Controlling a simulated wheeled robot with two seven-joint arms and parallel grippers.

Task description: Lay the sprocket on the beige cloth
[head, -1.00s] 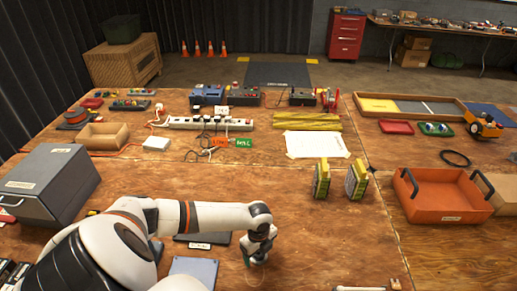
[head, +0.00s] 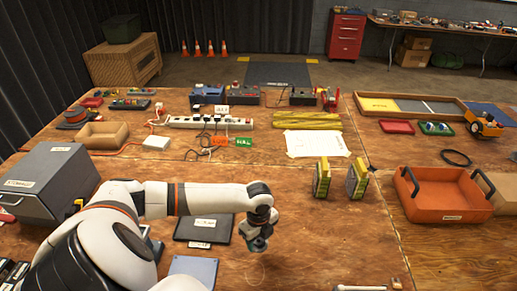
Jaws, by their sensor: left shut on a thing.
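My left gripper (head: 258,245) points down over the front middle of the table. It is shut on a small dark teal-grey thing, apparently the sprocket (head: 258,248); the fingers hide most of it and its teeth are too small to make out. My right gripper is not in view.
Two yellow-and-dark upright packs (head: 322,178) stand between the gripper and the orange tray (head: 445,196). Yellow strips (head: 306,122) lie behind the cloth. A dark flat case (head: 203,228) lies left of the gripper. A grey box (head: 47,184) stands at left.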

